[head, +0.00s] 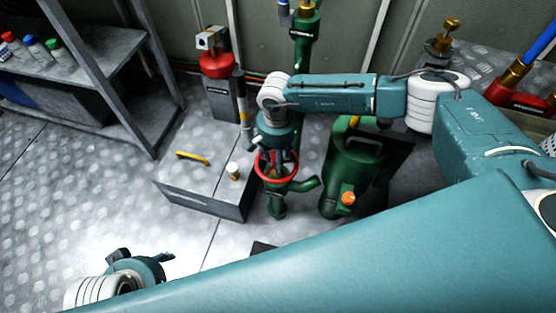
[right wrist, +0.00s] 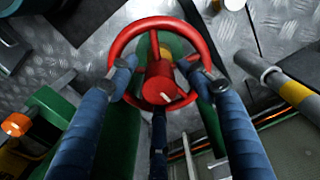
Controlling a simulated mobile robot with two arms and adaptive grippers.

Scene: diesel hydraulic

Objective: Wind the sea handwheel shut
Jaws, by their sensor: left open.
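The red handwheel (head: 262,173) sits on a green valve body (head: 277,207) in the middle of the head view. It fills the upper middle of the right wrist view (right wrist: 118,48), with its red hub facing the camera. My right gripper (right wrist: 160,68) is over the wheel, its blue fingers spread on either side of the hub and overlapping the rim. I cannot tell whether the fingertips touch the wheel. In the head view the right gripper (head: 276,160) partly hides the wheel. My left gripper (head: 142,257) is open and empty at the lower left, well away from the wheel.
A grey box (head: 205,200) with a yellow handle stands left of the valve. A green tank (head: 352,175) with an orange cap stands close on its right. A shelf (head: 85,60) with bottles is at upper left. Bare tread-plate floor (head: 60,200) lies at left.

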